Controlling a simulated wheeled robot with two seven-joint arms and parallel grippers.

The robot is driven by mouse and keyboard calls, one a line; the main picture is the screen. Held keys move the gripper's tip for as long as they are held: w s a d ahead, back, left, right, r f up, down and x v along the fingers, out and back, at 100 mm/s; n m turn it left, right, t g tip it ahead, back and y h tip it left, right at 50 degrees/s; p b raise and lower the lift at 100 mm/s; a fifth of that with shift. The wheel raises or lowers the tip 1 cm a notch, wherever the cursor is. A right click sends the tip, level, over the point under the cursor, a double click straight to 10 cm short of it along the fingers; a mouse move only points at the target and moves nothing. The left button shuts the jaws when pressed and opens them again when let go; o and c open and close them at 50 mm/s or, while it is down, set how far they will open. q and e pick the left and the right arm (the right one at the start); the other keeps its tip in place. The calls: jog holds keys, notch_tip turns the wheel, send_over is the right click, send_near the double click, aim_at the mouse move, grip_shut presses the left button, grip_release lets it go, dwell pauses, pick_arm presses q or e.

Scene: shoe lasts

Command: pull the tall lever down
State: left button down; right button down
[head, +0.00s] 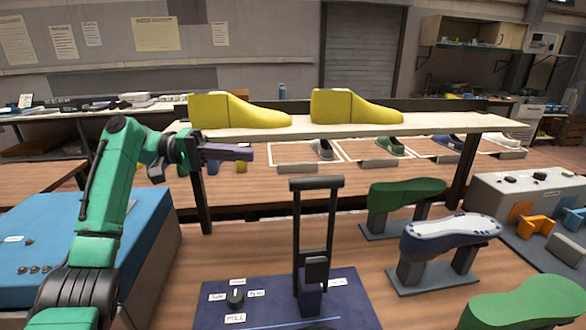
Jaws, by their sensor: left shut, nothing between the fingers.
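The tall lever (315,235) is a black upright frame with two bars and a crossbar handle (316,183) on top. It stands upright on a dark blue base plate (270,290) with small white labels and a black knob (235,297). My left gripper (250,152) is shut and empty, pointing right. In the picture it is up and to the left of the handle, apart from it. My right gripper is not in view.
Two yellow shoe lasts (235,111) sit on a raised shelf (300,129) behind the lever. Green and blue-white lasts on stands (450,231) are to the right. A blue box (140,225) is at left. A grey box (525,190) stands at the far right.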

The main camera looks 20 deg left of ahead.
pick_arm(q)
jog(key=s+d+f+p, duration=0.1)
jog(key=d+p, duration=0.4)
jog(key=d, duration=0.6)
jog(key=shift+s+d+f, duration=0.15)
jog(key=shift+s+d, duration=0.1)
jog(key=shift+s, duration=0.25)
jog(key=shift+w, duration=0.1)
jog(key=shift+d, duration=0.1)
